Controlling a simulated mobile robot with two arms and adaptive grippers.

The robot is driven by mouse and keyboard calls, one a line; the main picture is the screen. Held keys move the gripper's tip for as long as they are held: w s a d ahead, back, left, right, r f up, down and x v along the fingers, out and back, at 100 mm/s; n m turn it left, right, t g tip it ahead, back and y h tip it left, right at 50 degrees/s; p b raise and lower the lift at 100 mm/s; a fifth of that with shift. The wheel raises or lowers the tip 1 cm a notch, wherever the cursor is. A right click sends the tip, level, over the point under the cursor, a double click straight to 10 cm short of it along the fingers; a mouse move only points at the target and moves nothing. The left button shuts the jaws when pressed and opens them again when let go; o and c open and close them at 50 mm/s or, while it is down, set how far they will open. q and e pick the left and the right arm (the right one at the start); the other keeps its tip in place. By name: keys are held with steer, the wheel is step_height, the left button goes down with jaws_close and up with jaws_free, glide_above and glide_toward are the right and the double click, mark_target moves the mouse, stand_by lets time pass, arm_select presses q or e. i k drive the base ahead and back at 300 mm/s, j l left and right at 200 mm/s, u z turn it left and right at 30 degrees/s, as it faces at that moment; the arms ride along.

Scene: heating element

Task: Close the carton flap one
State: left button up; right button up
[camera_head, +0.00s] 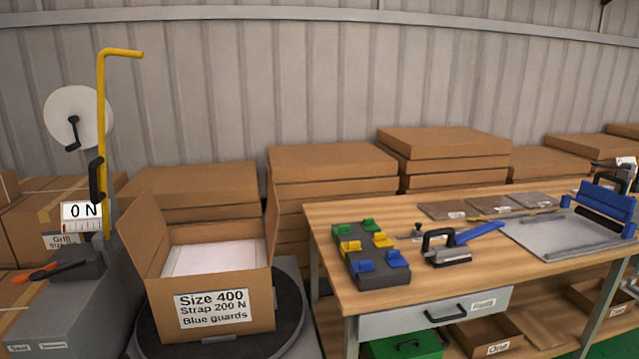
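An open carton (225,310) stands on a dark round turntable (292,312) at the lower left. Its front bears a label (212,308) reading "Size 400, Strap 200 N, Blue guards". A left flap (146,230) stands up and leans outward, and a narrow right flap (272,225) stands upright. A white flat sheet or panel (214,257) lies inside the carton. I cannot tell which flap is flap one. Neither of my grippers is in view.
A wooden workbench (440,290) on the right holds coloured guards (368,250), a blue-handled tool (460,243) and a blue-topped device (600,208). A yellow post (101,110) and a "0 N" display (82,212) stand left. Stacked cartons (335,165) line the back.

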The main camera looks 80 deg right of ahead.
mark_target(272, 218)
steer(key=z, duration=2.3)
steer(key=i+l+z, duration=0.15)
steer(key=i+l, duration=0.65)
